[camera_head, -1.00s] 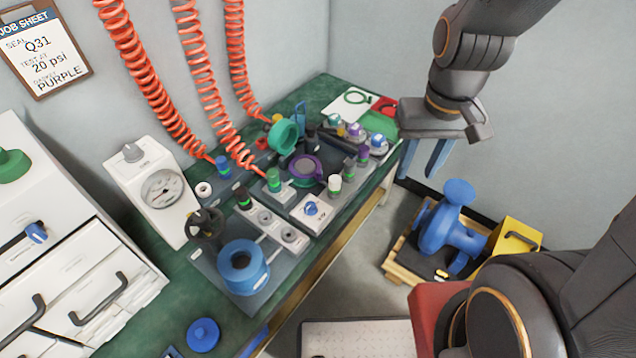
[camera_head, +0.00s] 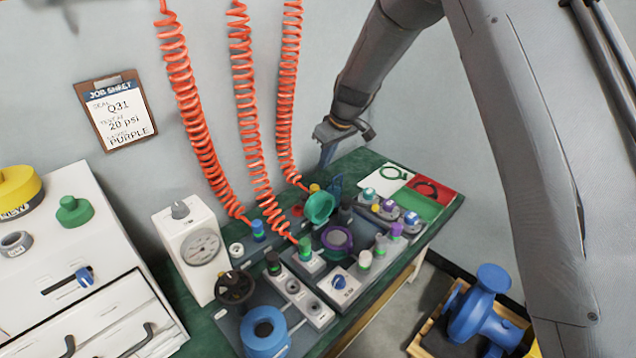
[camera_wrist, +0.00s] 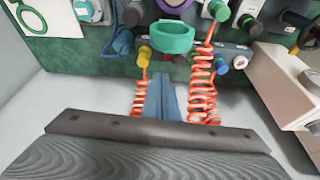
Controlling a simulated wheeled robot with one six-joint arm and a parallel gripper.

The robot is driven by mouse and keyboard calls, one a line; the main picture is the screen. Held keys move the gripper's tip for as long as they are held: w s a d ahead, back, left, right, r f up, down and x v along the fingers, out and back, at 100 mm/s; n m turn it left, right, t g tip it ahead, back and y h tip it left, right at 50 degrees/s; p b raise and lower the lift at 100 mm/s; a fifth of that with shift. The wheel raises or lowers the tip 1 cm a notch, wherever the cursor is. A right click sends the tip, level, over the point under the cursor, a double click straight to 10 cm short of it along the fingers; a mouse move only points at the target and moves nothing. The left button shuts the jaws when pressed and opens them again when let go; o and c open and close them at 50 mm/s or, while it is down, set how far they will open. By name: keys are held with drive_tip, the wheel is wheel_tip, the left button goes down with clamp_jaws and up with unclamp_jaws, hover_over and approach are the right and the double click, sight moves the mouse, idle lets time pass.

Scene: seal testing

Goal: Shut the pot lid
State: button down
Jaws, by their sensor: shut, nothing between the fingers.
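The pot (camera_head: 337,240) has a purple ring around a grey middle and sits on the bench's grey panel. Its green ring-shaped lid (camera_head: 320,207) stands tilted up at the pot's back edge, so the pot is open. In the wrist view, the lid (camera_wrist: 174,38) is ahead of the fingers and the purple pot ring (camera_wrist: 176,5) is cut by the top edge. My gripper (camera_head: 326,160) is shut and empty, above the back of the bench by the wall, behind the lid and apart from it. Its blue fingers show in the wrist view (camera_wrist: 161,80).
Coiled orange hoses (camera_head: 256,130) hang along the wall close to my gripper. A gauge box (camera_head: 193,255), a blue ring (camera_head: 265,333) and several coloured knobs crowd the bench. Green and red cards (camera_head: 430,191) lie at the right end. A blue pump (camera_head: 482,310) stands on the floor.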

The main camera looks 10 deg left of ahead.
sight(316, 207)
drive_tip(key=s+p+x, duration=0.1)
drive_tip(key=p+x, duration=0.5)
drive_tip(key=x, duration=0.4)
drive_tip(key=shift+f+n, duration=0.4)
drive_tip(key=shift+s+d, duration=0.1)
drive_tip(key=shift+d, duration=0.05)
idle(0.4)
